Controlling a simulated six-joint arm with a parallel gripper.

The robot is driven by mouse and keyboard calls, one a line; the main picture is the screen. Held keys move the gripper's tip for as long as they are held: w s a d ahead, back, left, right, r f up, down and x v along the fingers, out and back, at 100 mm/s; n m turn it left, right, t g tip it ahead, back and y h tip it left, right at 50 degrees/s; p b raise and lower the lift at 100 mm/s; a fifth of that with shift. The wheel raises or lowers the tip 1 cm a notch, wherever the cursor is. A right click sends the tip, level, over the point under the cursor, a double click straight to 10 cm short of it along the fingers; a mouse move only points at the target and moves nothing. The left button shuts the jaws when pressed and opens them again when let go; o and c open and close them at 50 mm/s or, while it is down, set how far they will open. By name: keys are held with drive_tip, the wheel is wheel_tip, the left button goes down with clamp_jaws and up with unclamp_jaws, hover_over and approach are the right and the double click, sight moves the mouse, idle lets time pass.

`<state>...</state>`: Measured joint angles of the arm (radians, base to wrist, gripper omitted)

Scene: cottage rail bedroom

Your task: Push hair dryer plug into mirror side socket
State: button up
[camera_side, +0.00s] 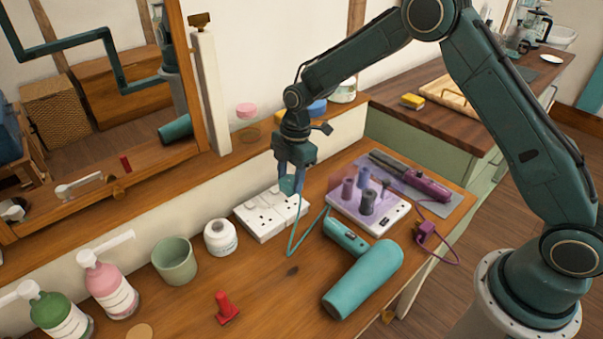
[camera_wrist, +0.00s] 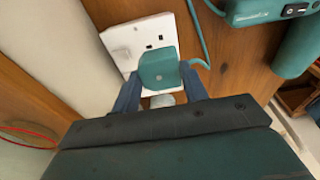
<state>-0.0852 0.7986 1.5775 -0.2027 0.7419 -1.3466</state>
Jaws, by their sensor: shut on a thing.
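The teal hair dryer (camera_side: 364,277) lies on the wooden table; part of it shows in the wrist view (camera_wrist: 298,45). Its teal plug (camera_wrist: 158,70) is between the fingers of my gripper (camera_wrist: 161,84), which is shut on it. In the side view my gripper (camera_side: 291,183) points down over the right part of the white double socket (camera_side: 262,222). In the wrist view the plug covers one outlet of the socket (camera_wrist: 122,40); the other outlet is bare. The plug's pins are hidden, so I cannot tell whether they are in the holes. The teal cord (camera_side: 300,237) loops to the dryer.
A red object (camera_side: 226,308) is in front. The mirror (camera_side: 190,90) is behind.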

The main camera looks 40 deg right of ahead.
drive_tip(key=a+r, duration=0.3)
drive_tip(key=a, duration=0.5)
drive_tip(key=shift+a+r, duration=0.15)
drive_tip(key=shift+r, duration=0.25)
drive_tip(key=shift+f, duration=0.1)
drive_tip(key=shift+f, duration=2.75)
drive_tip(key=shift+f, duration=1.9)
drive_tip(key=o, duration=1.1)
drive_tip(key=shift+c, duration=0.2)
drive_tip(key=shift+r, duration=0.15)
